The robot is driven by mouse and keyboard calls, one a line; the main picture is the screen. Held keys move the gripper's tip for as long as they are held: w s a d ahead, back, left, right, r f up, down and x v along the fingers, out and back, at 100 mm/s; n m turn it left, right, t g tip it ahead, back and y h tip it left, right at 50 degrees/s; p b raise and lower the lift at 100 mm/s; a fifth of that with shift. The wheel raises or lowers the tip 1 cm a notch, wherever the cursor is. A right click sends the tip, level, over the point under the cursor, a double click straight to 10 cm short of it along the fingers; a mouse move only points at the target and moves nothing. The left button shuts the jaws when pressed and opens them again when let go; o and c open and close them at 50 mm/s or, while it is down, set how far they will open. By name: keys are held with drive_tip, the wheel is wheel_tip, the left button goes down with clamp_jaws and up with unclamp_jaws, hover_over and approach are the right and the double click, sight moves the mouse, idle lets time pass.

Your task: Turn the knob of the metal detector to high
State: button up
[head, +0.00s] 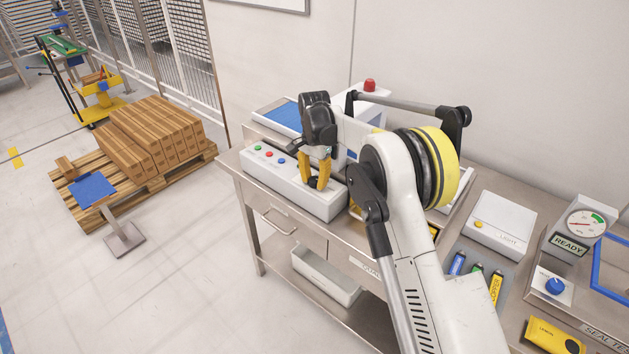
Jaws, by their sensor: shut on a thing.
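The metal detector looks to be the long white box (275,179) at the left end of the steel bench, with green, red and blue buttons on its sloped top. A dark knob (313,183) sits near its right end. My gripper (315,183) points down there with its yellow fingers closed around the knob. The fingers and wrist cover most of the knob, so its pointer and any marks around it cannot be read.
The bench (239,173) carries a white LIGHT box (501,224), coloured markers (476,273), a READY gauge unit (583,229) with a blue knob (555,286), and a yellow pack (553,338). A pallet of boxes (150,140) stands left.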

sight(314, 180)
drive_tip(key=shift+m, duration=0.4)
drive_tip(key=o, duration=1.2)
wheel_tip(314, 180, up, 12)
